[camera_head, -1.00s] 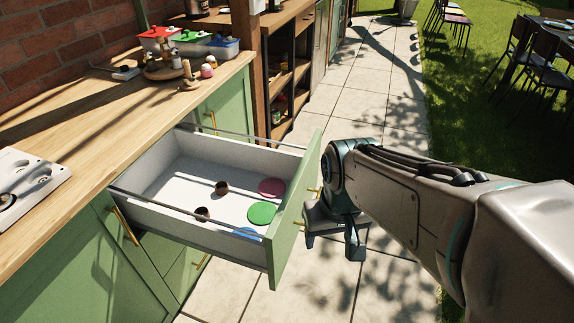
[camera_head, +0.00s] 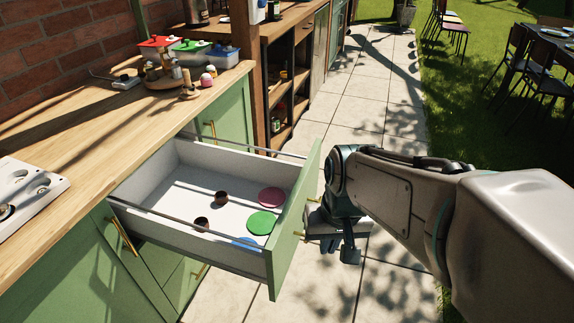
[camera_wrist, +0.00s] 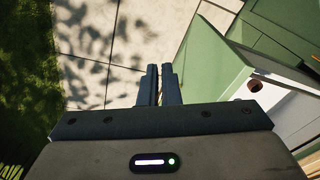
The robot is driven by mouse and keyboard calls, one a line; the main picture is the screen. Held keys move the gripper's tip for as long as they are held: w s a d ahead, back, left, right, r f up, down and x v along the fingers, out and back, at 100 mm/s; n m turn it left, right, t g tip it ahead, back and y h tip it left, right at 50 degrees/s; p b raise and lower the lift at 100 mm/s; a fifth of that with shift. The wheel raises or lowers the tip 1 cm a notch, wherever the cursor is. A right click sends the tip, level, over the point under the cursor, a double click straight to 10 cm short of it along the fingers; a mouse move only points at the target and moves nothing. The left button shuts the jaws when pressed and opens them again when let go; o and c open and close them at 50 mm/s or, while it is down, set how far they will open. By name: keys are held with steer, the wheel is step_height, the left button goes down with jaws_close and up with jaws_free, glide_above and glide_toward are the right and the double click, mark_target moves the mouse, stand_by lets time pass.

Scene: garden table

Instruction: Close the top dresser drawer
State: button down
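The top dresser drawer (camera_head: 165,222) is pulled far out of the green dresser (camera_head: 75,270) in the head view. Its green front panel (camera_head: 293,235) faces right and has a brass handle (camera_head: 299,234). My gripper (camera_head: 335,248) hangs just outside this panel, on its right, pointing down. In the head view I cannot tell whether it touches the panel or handle.
The drawer holds small brown cups (camera_head: 221,198) and pink, green (camera_head: 261,223) and blue discs. The wooden worktop (camera_head: 90,150) carries containers, a round stand and a metal hob (camera_head: 28,190). The paved path (camera_head: 370,80) is clear; chairs and a table stand on grass at right.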

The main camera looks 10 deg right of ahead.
steer(key=w+d+f+m+t+y+p, duration=0.2)
steer(key=w+d+m+y+p, duration=0.15)
steer(key=w+d+m, duration=0.55)
steer(key=w+d+f+m+t+y+p, duration=0.1)
steer(key=w+d+f+m+y+p, duration=0.25)
steer(key=m, duration=1.05)
steer(key=b, duration=0.2)
glide_toward(301, 213)
step_height(301, 213, down, 4)
steer(key=a, duration=0.1)
steer(key=w+a, duration=0.1)
steer(key=shift+w+a+f, duration=0.1)
steer(key=shift+w+a, duration=0.05)
steer(key=shift+a, duration=0.25)
steer(key=shift+w+a, duration=0.25)
steer(key=shift+a, duration=0.1)
